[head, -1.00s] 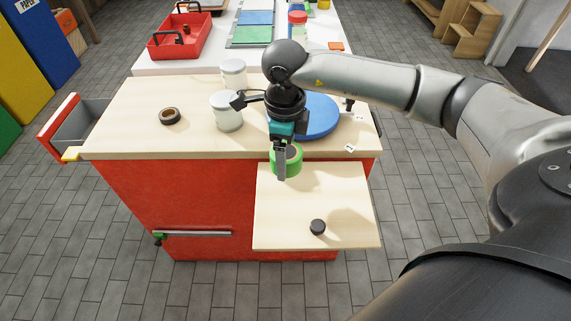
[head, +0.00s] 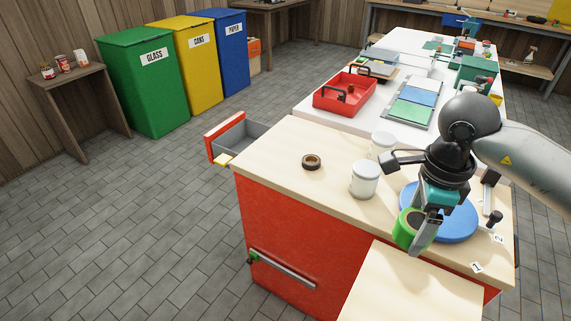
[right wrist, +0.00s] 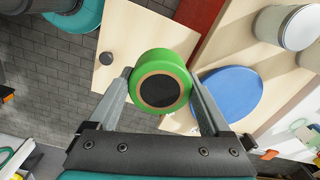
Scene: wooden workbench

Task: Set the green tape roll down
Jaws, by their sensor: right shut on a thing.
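The green tape roll (head: 403,232) is held in my right gripper (head: 424,236), in front of the blue round disc (head: 455,225) and near the front edge of the bench top. In the right wrist view the green roll (right wrist: 172,66) sits between the two fingers of the gripper (right wrist: 160,92), its dark core facing the camera. The pull-out board (right wrist: 135,40) shows below and behind it. I cannot tell the exact gap between the roll and the surface. My left gripper is not in view.
Two white-lidded jars (head: 364,180) and a dark tape roll (head: 312,162) stand on the bench top (head: 290,145). An open drawer (head: 240,135) juts out at the left. The bench top's left part has free room.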

